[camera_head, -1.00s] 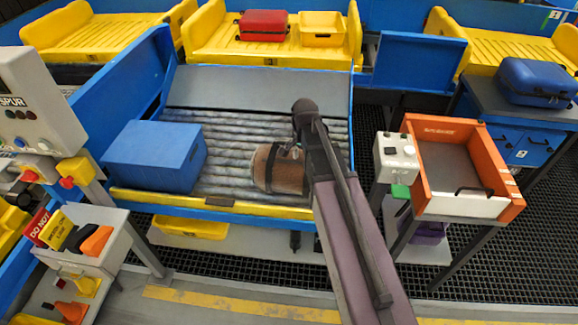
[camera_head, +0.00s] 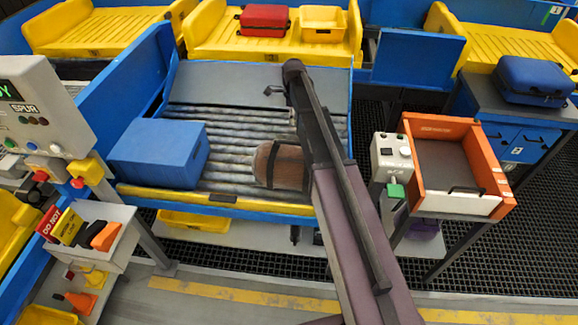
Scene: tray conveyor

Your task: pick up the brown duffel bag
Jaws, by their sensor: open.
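The brown duffel bag (camera_head: 283,165) lies on the roller bed near its front edge. It is rounded, with dark straps, and my arm hides its right end. My gripper (camera_head: 272,91) shows small and dark to the left of the arm's far end. It is open and empty, above the back of the rollers. It is apart from the bag, which lies nearer the front of the bed.
A blue box (camera_head: 158,153) sits on the rollers left of the bag. The roller bed (camera_head: 235,118) has blue side walls and a yellow front lip. An orange tray (camera_head: 490,160) stands at the right, beside a small control box (camera_head: 391,158). A control panel (camera_head: 40,115) stands at the left.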

